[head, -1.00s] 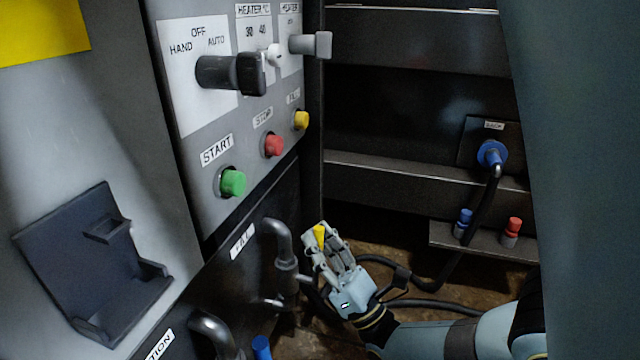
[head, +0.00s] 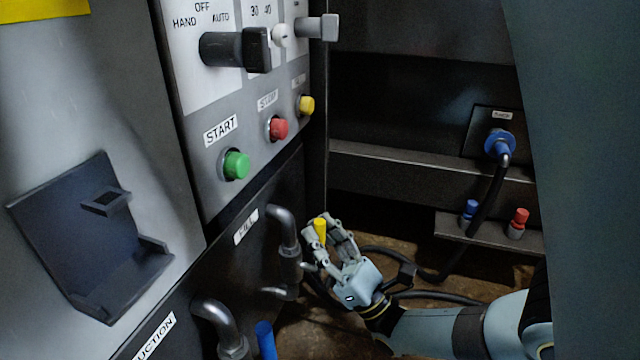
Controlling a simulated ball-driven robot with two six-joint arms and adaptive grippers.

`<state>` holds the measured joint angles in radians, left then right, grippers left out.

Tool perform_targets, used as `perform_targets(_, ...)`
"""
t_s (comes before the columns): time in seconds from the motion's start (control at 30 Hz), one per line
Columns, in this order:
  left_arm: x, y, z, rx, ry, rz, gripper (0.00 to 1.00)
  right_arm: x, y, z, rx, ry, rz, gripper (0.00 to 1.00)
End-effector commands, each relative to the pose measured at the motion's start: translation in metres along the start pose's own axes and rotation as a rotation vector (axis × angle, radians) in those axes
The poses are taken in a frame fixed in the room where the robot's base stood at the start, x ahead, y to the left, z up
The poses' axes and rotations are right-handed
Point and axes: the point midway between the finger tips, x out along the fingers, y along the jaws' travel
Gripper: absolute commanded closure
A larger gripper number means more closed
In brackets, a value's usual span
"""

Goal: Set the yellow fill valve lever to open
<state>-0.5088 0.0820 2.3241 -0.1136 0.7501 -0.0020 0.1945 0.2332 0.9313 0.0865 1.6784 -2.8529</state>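The yellow fill valve lever (head: 320,230) shows as a short yellow grip by the pipe (head: 286,240) under the FILL label (head: 246,226). My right gripper (head: 326,226) is at the lever, with the yellow part between its two fingers. The fingers look spread around the lever, but I cannot tell whether they press on it. The valve body behind the gripper is mostly hidden. My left gripper is not in view.
The panel above holds green START (head: 236,165), red STOP (head: 278,128) and yellow (head: 306,105) buttons. A blue lever (head: 265,340) stands by the suction pipe (head: 214,320). A black cable (head: 486,205) runs down to the floor behind my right arm.

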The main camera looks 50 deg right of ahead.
Motion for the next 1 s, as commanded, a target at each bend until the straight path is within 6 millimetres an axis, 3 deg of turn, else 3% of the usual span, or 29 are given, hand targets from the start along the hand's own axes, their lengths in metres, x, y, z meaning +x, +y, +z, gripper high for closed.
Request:
perform_targets(0.03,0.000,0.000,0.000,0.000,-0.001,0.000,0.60,-0.001,0.000,0.000,0.000,0.001,0.000,0.73)
perform_targets(0.13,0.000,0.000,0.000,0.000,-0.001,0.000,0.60,0.000,0.000,0.000,0.000,0.000,0.000,0.60)
perform_targets(0.47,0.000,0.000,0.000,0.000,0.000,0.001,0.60,-0.002,0.000,0.000,0.000,-0.001,0.000,0.59)
perform_targets(0.7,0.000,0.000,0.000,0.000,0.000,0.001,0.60,-0.033,-0.001,-0.001,-0.001,0.003,-0.002,0.59)
perform_targets(1.0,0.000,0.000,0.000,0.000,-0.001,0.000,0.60,-0.088,0.002,0.056,0.000,0.002,0.001,0.59)
